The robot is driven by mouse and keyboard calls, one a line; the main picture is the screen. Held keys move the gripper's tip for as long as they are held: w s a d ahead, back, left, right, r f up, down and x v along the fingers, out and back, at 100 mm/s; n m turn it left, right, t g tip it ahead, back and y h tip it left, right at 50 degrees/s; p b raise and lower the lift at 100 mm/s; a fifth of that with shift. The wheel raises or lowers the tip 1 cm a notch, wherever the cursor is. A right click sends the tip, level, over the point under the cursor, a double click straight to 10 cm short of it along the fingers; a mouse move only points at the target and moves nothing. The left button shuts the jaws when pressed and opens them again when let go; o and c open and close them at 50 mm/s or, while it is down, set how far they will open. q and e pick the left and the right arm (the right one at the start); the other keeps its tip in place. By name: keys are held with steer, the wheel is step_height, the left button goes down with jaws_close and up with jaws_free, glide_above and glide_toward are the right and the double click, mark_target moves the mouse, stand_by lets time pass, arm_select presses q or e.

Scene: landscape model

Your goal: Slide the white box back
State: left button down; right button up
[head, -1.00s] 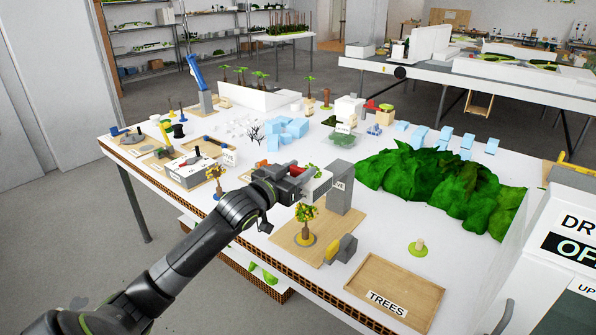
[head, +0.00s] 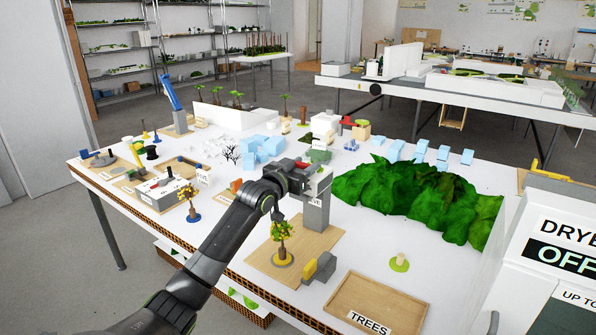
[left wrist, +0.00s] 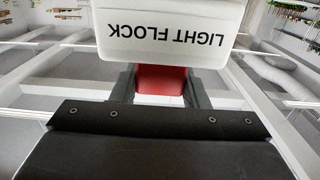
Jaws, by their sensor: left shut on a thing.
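My left gripper (head: 302,184) is in the middle of the head view, above the near part of the white table (head: 231,256). In the left wrist view its fingers (left wrist: 160,88) are shut on a red block (left wrist: 160,80) at the side of a white box (left wrist: 168,35), labelled LIGHT FLOCK upside down in that picture. In the head view the white box (head: 319,181) shows just beyond the gripper, partly hidden by it. It looks to be at the top of a grey post (head: 316,214); I cannot tell whether they touch. My right gripper is not in view.
A small tree (head: 282,233) stands on a wooden board (head: 312,242) below the gripper. A grey-and-yellow block (head: 320,268) and the TREES tray (head: 380,296) are nearer. Green hills (head: 415,195) lie right, pale blue blocks (head: 262,148) behind. Clear white table lies between post and hills.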

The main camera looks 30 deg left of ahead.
arm_select(q)
steer(key=shift+r, duration=0.2)
steer(key=c, duration=1.3)
jaws_free()
steer(key=o, duration=0.5)
steer(key=shift+w+f, duration=0.15)
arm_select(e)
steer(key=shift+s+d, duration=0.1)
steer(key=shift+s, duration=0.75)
arm_select(q)
steer(key=shift+s+a, duration=0.25)
steer(key=shift+s, duration=2.65)
steer(key=shift+s+a, duration=0.2)
steer(key=shift+s, duration=2.75)
steer(key=shift+s+a, duration=0.25)
steer(key=shift+s, duration=2.65)
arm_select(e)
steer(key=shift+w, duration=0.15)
